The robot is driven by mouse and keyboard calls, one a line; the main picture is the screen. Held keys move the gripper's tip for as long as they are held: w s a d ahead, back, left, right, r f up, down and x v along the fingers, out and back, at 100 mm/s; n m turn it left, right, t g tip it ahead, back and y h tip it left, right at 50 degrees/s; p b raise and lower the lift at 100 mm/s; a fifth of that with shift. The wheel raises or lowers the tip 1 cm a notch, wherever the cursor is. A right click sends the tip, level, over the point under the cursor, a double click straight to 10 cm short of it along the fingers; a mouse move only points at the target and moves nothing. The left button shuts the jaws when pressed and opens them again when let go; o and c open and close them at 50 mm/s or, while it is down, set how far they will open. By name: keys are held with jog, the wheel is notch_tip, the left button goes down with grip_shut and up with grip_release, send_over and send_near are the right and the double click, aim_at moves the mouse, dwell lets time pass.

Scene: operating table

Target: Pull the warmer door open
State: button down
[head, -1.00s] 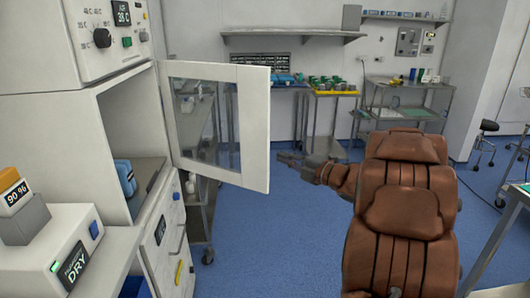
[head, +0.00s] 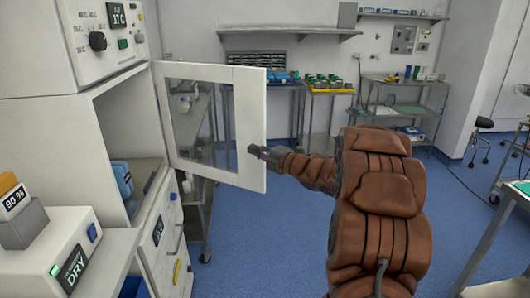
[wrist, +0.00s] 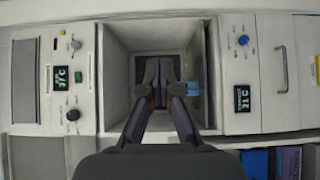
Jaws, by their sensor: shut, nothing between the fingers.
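The warmer door (head: 248,110), a white frame around a glass pane, stands swung well out from the white cabinet in the head view. The opening behind it is uncovered, with a blue item (head: 122,178) on its floor. My gripper (head: 253,150) is shut and empty. In the head view it overlaps the door's free edge at the lower right; I cannot tell whether it touches. In the wrist view the closed fingers (wrist: 158,70) point toward the open compartment (wrist: 118,75), where something blue (wrist: 192,89) shows.
A control panel (head: 110,40) sits above the opening, and drawers (head: 160,245) lie below. A white device reading DRY (head: 65,245) stands at the lower left. Carts (head: 330,90) line the back wall. A table (head: 520,187) is at the right edge. Blue floor is clear between.

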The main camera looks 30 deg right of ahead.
aim_at(262, 144)
jog(key=shift+w+d+r+p, duration=0.1)
jog(key=shift+w+d+p, duration=0.1)
jog(key=shift+w+d, duration=0.25)
jog(key=shift+w+d+f+p, duration=0.15)
jog(key=shift+w+d, duration=0.1)
jog(key=shift+d, duration=0.45)
jog(key=shift+w+d+r+p, duration=0.2)
jog(key=shift+w+d, duration=0.15)
jog(key=shift+d, duration=0.2)
jog(key=shift+d, duration=0.15)
